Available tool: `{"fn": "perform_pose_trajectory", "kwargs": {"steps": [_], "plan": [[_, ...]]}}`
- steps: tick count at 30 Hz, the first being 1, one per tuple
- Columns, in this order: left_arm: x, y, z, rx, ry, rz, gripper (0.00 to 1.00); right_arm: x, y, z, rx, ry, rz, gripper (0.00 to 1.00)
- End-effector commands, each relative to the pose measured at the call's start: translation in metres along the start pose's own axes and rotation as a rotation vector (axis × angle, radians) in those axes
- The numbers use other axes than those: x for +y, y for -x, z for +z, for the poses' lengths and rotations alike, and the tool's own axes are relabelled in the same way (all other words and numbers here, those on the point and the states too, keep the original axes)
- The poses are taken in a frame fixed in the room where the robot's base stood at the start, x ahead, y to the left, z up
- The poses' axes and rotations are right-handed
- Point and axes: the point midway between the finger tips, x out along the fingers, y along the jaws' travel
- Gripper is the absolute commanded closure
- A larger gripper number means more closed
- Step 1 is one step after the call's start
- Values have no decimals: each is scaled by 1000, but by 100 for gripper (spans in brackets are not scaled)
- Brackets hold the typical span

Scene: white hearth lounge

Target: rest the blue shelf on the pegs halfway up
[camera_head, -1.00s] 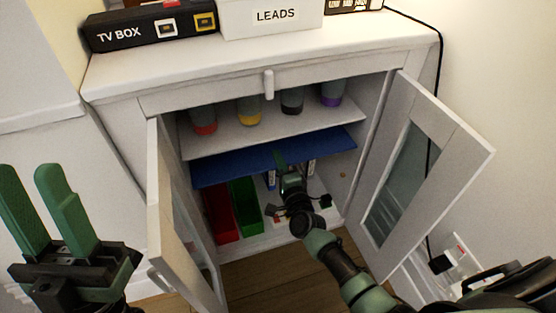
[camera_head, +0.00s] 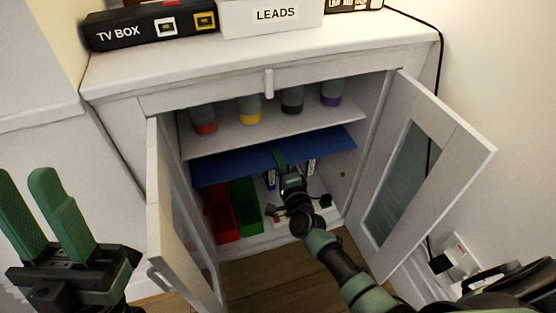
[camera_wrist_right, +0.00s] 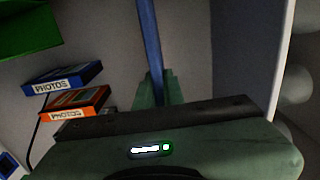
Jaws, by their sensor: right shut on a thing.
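The blue shelf (camera_head: 235,166) is inside the open white cabinet, just below a fixed white shelf (camera_head: 265,133). It spans most of the cabinet's width, its right end higher in the picture. My right gripper (camera_head: 281,160) is shut on its front edge, near the middle. In the right wrist view the blue shelf (camera_wrist_right: 150,40) shows edge-on between the green fingers (camera_wrist_right: 155,90). A small peg or hole (camera_head: 343,174) shows on the right inner wall. Whether the shelf touches any pegs is hidden. My left gripper (camera_head: 25,185) is open and empty, outside the left door.
Red (camera_head: 222,212) and green (camera_head: 246,205) boxes stand on the cabinet floor, with small labelled boxes behind my right arm. Bottles (camera_head: 249,110) stand on the white shelf. The left door (camera_head: 172,220) and right door (camera_head: 420,165) stand open, flanking my right arm.

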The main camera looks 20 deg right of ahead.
Motion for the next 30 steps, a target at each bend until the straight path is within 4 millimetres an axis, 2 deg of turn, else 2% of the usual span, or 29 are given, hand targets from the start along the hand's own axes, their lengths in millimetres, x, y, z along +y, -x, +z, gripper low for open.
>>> {"fn": "perform_pose_trajectory", "kwargs": {"steps": [7, 8, 10, 30], "plan": [[0, 0, 0, -1, 0, 0, 64, -2, -1, 0, 1, 0, -5, 100], [0, 0, 0, -1, 0, 0, 64, -2, -1, 0, 1, 0, -5, 85], [0, 0, 0, -2, 1, 0, 64, -2, -1, 0, 1, 0, -4, 66], [0, 0, -3, 13, 0, 0, 64, 0, 0, 0, 0, 0, 1, 64]]}}
